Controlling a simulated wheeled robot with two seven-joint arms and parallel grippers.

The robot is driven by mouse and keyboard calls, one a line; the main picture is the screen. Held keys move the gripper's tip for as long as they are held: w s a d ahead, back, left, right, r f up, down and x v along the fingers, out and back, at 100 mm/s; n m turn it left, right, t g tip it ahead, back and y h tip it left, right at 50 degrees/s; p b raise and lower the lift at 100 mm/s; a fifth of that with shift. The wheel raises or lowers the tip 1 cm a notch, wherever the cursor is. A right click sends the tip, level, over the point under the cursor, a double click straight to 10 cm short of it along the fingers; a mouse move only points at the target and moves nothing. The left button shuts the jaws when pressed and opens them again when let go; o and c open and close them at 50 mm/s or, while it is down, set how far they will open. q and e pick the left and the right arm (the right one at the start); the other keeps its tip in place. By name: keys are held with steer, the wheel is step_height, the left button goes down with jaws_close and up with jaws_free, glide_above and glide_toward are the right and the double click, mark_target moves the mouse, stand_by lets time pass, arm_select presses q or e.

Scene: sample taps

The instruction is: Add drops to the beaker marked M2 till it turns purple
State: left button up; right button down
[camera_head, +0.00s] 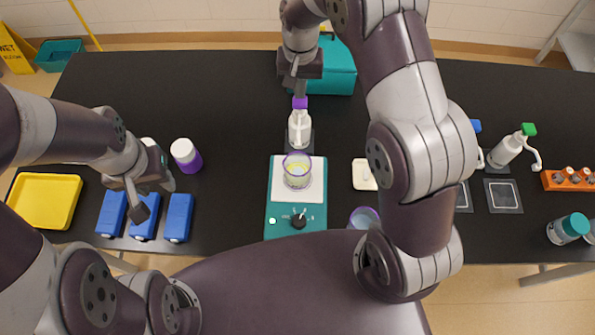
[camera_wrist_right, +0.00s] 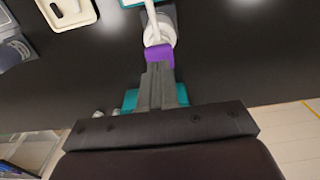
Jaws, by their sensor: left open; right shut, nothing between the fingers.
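My left gripper (camera_head: 158,197) is open above the blue blocks (camera_head: 145,222).
A purple-and-white jar (camera_head: 186,155) and a yellow tray (camera_head: 46,200) are at left. Another beaker (camera_head: 364,217) is partly hidden by my right arm. A white dish (camera_head: 364,174), green-headed bottle (camera_head: 508,150), orange rack (camera_head: 570,180) and teal-capped jar (camera_head: 568,229) lie to the right.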

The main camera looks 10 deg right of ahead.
steer(key=shift+f, duration=0.1)
stand_by(0.5)
steer(key=shift+f+b, duration=0.9)
steer(key=shift+f, duration=0.55)
steer(key=shift+r, duration=0.1)
steer(key=shift+r+p, duration=1.2)
steer(key=shift+r, duration=0.2)
step_height(320, 180, up, 6)
steer(key=p, duration=0.5)
